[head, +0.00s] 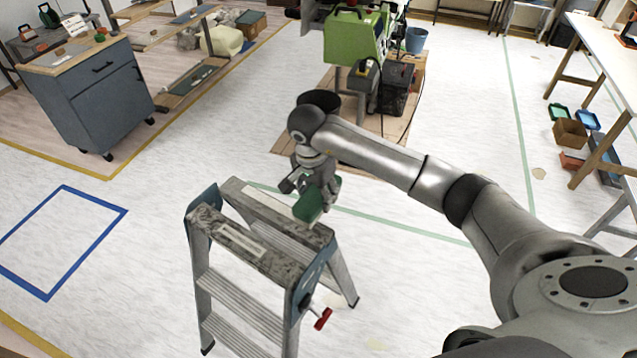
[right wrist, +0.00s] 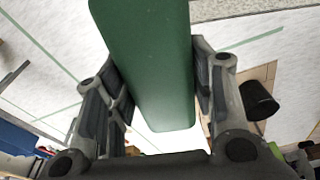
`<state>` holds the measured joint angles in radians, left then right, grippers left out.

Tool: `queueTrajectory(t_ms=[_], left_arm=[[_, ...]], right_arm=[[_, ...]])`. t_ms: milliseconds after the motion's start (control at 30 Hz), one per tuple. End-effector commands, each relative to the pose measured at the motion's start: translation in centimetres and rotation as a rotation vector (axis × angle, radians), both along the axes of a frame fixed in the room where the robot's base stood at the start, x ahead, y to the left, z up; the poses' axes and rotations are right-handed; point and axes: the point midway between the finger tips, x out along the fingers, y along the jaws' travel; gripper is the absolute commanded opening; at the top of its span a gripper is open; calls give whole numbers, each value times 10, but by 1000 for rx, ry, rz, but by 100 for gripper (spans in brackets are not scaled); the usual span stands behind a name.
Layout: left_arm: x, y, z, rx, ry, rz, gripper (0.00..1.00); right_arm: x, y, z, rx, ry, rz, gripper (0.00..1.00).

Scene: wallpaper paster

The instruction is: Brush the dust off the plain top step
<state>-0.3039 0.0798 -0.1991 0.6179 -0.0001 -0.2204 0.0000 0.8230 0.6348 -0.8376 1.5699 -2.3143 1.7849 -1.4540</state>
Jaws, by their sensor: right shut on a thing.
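A grey step ladder (head: 205,285) stands in the middle of the floor in the head view. My left gripper does not show.
A red-handled thing (head: 323,318) is at the ladder's right side. A blue-grey cabinet (head: 88,95) stands at the left and a green machine (head: 352,40) behind my arm. Blue tape (head: 65,240) outlines a floor square. The floor left of the ladder is clear.

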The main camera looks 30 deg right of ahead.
Motion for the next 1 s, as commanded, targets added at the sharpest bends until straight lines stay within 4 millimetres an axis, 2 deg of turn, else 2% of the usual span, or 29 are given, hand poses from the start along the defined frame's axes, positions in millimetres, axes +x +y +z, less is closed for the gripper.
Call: queueTrajectory(t_ms=[333, 467, 800, 1000], left_arm=[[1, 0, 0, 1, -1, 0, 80], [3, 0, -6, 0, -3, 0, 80], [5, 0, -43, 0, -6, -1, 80], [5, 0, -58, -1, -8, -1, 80]], right_arm=[[0, -1, -1, 0, -3, -11, 25], [0, 0, -3, 0, -3, -11, 25], [0, 0, -44, 0, -2, -11, 25], [0, 0, -61, 0, -2, -10, 25]])
